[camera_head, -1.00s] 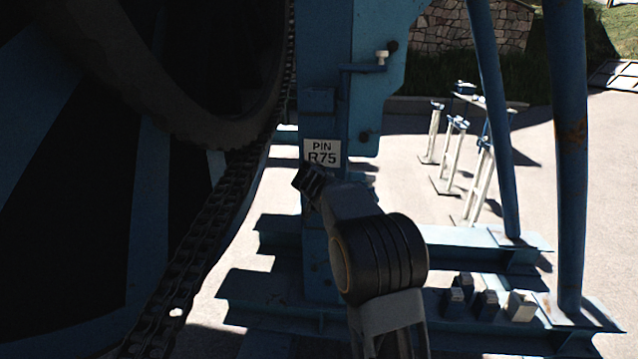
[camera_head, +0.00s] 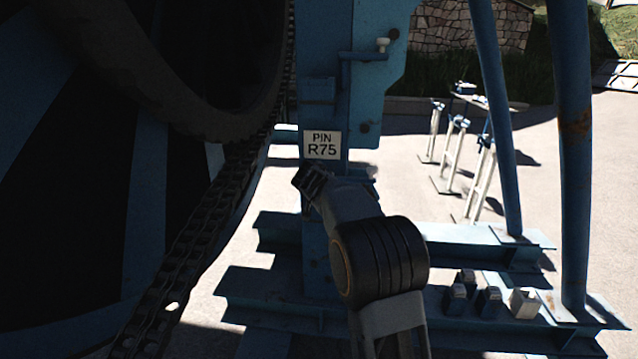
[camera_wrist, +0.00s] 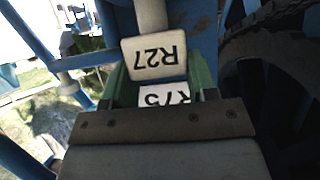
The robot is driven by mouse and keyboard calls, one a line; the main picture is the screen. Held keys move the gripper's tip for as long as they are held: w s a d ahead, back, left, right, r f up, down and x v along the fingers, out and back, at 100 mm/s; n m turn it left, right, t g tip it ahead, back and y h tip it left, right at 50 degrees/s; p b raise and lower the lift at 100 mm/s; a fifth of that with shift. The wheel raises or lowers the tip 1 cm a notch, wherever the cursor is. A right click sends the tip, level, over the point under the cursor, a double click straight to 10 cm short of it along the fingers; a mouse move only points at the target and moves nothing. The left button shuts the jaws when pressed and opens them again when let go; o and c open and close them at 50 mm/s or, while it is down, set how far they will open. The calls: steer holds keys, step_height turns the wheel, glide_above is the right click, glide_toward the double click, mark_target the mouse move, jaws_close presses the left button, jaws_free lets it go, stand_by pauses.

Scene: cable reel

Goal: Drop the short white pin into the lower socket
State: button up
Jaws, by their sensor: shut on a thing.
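My gripper (camera_head: 310,180) is in front of the blue post (camera_head: 315,225), just below its PIN R75 plate (camera_head: 322,145). In the wrist view, a white pin (camera_wrist: 153,55) with a square head marked R27, upside down, lies between the green fingers, and its shaft runs towards the top edge. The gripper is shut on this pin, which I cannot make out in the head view. A blue ledge (camera_head: 362,180) shows right of my gripper; my arm hides any socket opening there.
A small white-topped pin (camera_head: 383,45) stands in the upper bracket (camera_head: 360,57). The large dark reel and its chain (camera_head: 185,255) are close on the left. Several blocks (camera_head: 488,300) sit on the blue base beam at lower right, near slanted blue legs (camera_head: 573,150).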

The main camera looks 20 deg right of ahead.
steer(key=shift+f+b, duration=0.95)
steer(key=shift+b, duration=0.2)
steer(key=shift+f, duration=0.15)
steer(key=shift+f+b, duration=0.55)
steer(key=shift+b, duration=1.05)
stand_by(0.5)
stand_by(0.4)
steer(key=o, duration=1.4)
steer(key=shift+f, duration=0.15)
steer(key=b+v, duration=0.2)
steer(key=v, duration=1.2)
steer(key=shift+b, duration=0.3)
